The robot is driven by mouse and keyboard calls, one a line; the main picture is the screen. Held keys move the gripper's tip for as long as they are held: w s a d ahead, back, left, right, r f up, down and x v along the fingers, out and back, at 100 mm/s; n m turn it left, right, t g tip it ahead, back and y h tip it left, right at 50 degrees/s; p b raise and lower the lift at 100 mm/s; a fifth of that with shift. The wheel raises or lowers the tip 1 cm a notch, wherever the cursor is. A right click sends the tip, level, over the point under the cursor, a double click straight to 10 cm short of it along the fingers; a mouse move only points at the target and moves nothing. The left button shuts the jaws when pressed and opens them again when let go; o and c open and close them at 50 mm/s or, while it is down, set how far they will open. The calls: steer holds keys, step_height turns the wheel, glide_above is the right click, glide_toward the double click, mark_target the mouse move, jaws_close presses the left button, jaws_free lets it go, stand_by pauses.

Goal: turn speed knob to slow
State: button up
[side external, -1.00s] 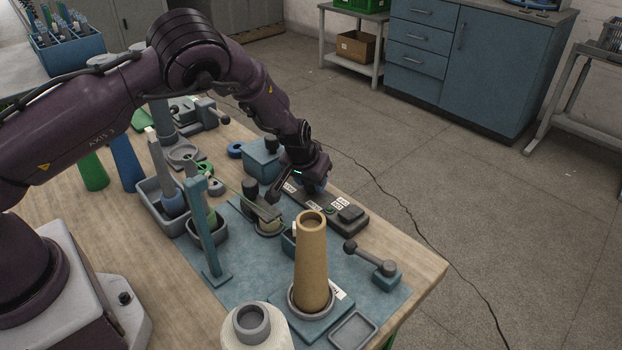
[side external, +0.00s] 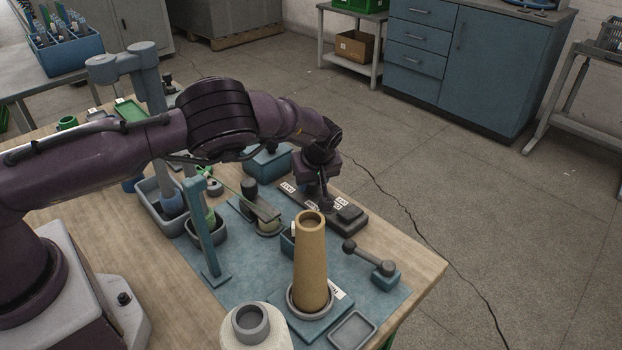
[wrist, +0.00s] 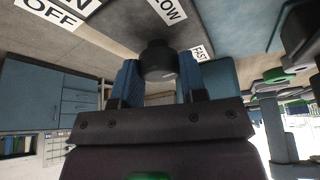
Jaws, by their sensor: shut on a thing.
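The dark round speed knob (wrist: 157,60) shows in the wrist view between the two blue fingers of my gripper (wrist: 158,76). The gripper is shut on it. Labels lie around the knob: a partly cut-off SLOW label (wrist: 168,10) and a FAST label (wrist: 199,52). I cannot tell where the knob's pointer stands. In the side view my gripper (side external: 325,194) reaches down onto the dark control panel (side external: 336,223) and hides the knob.
An OFF label (wrist: 55,14) lies on the panel near the knob. A tall tan cone (side external: 311,268) stands in front of the panel. A lever with a dark ball (side external: 349,246) is at its right front, and a blue-grey box (side external: 268,166) is behind left.

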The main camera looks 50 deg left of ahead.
steer(key=n+g, duration=0.1)
steer(key=n, duration=0.2)
steer(key=shift+n+g, duration=0.3)
steer(key=shift+n, duration=0.1)
steer(key=shift+w+n+g, duration=0.1)
steer(key=shift+n+g, duration=0.6)
steer(key=shift+n, duration=1.1)
steer(key=o, duration=0.9)
steer(key=shift+o, duration=0.2)
steer(key=shift+d+r, duration=0.1)
steer(key=shift+r, duration=0.05)
steer(key=v, duration=1.2)
steer(key=shift+d+r, duration=0.2)
steer(key=shift+r, duration=0.15)
steer(key=shift+w, duration=0.1)
